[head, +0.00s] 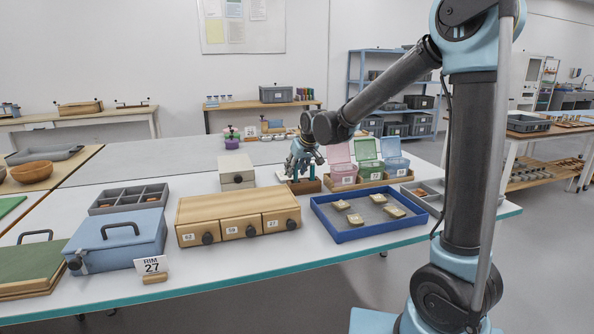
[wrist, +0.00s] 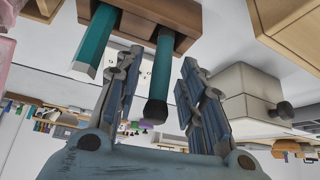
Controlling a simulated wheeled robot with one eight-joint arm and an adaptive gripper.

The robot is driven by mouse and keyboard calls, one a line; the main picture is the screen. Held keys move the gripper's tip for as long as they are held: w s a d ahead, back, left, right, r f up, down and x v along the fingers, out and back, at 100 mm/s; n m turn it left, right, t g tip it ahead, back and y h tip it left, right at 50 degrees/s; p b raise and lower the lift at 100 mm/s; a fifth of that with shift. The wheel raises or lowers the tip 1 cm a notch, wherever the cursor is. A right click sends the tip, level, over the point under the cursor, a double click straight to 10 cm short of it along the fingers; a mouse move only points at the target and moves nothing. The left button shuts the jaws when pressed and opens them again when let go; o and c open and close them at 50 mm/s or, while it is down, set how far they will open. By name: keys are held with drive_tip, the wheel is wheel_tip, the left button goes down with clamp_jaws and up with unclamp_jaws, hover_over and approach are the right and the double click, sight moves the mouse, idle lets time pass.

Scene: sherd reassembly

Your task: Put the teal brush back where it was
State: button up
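A brown wooden holder (head: 304,186) stands on the long white table, below my gripper (head: 303,160). In the wrist view, which is upside down, the holder (wrist: 170,22) is at the top. A round teal handle with a dark end (wrist: 162,72), which looks like the teal brush, stands in the holder. A flat-sided teal piece (wrist: 95,45) stands beside it. My gripper (wrist: 158,88) has its fingers apart, with the round teal handle showing in the gap between them. I see no contact on both sides. The brush's lower end is hidden in the holder.
A pale box with a dark knob (head: 237,170) stands left of the holder. Pink, green and blue lidded bins (head: 367,168) are close on the right. A wooden drawer unit (head: 240,205) and a blue tray with several sherds (head: 335,226) are in front.

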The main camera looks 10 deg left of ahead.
drive_tip(key=v, duration=1.2)
idle(0.3)
drive_tip(key=s+d+f+m+h, duration=0.1)
drive_tip(key=s+d+f, duration=0.15)
drive_tip(key=d, duration=0.65)
drive_tip(key=s+d+f+m+h, duration=0.15)
drive_tip(key=s+d, duration=0.25)
drive_tip(key=d, duration=0.5)
drive_tip(key=s+d+f+m, duration=0.2)
drive_tip(key=s+d, duration=0.1)
drive_tip(key=d, duration=0.6)
drive_tip(key=s+d+f+m+g+h, duration=0.1)
drive_tip(key=s+d+f+m, duration=0.1)
drive_tip(key=s+d+f, duration=0.4)
drive_tip(key=s+d+f+m+g+h, duration=0.1)
drive_tip(key=s+d+f+m, duration=0.1)
drive_tip(key=s+d+f, duration=0.4)
drive_tip(key=s+d, duration=0.2)
drive_tip(key=s, duration=0.3)
drive_tip(key=shift+f+g, duration=0.3)
drive_tip(key=shift+f, duration=0.05)
